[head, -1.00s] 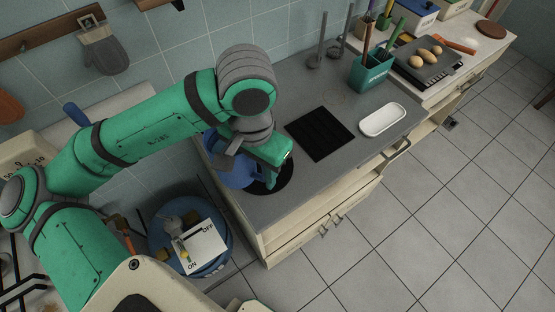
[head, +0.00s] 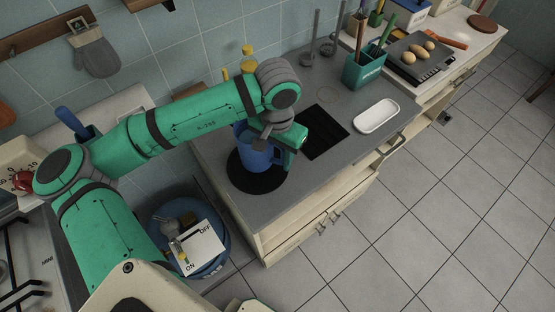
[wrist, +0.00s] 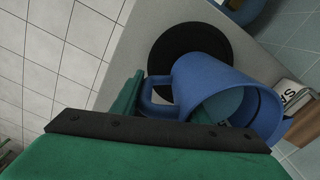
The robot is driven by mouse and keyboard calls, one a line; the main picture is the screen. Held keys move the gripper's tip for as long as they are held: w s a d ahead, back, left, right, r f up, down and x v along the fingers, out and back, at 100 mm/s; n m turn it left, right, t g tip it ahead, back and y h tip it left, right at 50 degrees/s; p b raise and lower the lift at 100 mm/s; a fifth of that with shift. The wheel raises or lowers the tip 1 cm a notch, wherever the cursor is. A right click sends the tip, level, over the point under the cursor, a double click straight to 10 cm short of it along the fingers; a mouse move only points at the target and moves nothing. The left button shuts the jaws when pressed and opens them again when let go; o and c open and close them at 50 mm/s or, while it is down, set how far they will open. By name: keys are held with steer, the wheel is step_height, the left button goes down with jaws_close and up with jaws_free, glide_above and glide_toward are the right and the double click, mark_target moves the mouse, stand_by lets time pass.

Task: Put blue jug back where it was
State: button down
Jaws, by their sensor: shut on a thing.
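The blue jug (head: 258,158) is in my gripper (head: 278,146), which is shut on its handle side; the handle (wrist: 153,92) shows beside a green finger in the wrist view. The jug (wrist: 222,84) looks into its open mouth there. The mat (wrist: 190,48) also shows beyond the jug in the wrist view. I cannot tell whether the jug touches it. A square black mat (head: 325,133) lies bare to the right. My arm hides part of the jug.
A white dish (head: 377,115) and a teal utensil holder (head: 365,70) stand farther right on the grey counter. Metal stands (head: 327,48) are at the back. A blue bin (head: 210,268) with an ON/OFF card (head: 199,245) is below, left of the counter.

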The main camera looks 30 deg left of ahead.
steer(key=shift+s+f, duration=0.2)
steer(key=shift+f, duration=0.85)
steer(key=shift+f, duration=0.2)
steer(key=c, duration=1)
jaws_free()
steer(key=shift+c, duration=0.2)
step_height(320, 180, up, 12)
steer(key=shift+d+r, duration=0.1)
steer(key=shift+r, duration=0.1)
